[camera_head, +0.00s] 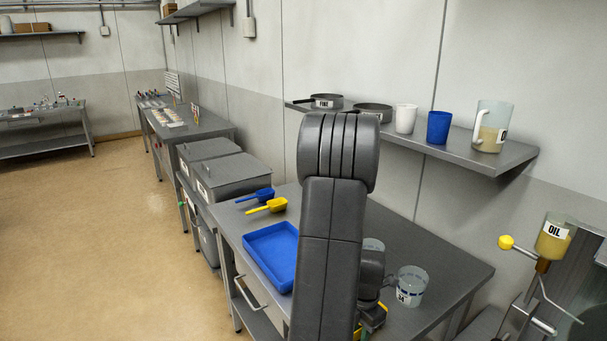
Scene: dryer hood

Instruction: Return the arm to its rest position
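My dark grey arm rises through the middle of the head view, in front of the steel table (450,270). Its upper link stands nearly upright and its rounded joint is at the top, level with the wall shelf. A smaller dark part of my arm shows at the right of that link, low over the table. My gripper's fingers cannot be made out; the arm hides that area. Small yellow, green and red patches show low beside the arm, and I cannot tell what they belong to.
A blue tray (268,254), blue scoop (262,194) and yellow scoop (268,206) lie left of my arm. A clear beaker (411,287) stands to its right. The wall shelf (460,152) holds pans, cups and a jug (490,128). An oil dispenser (553,240) is at far right.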

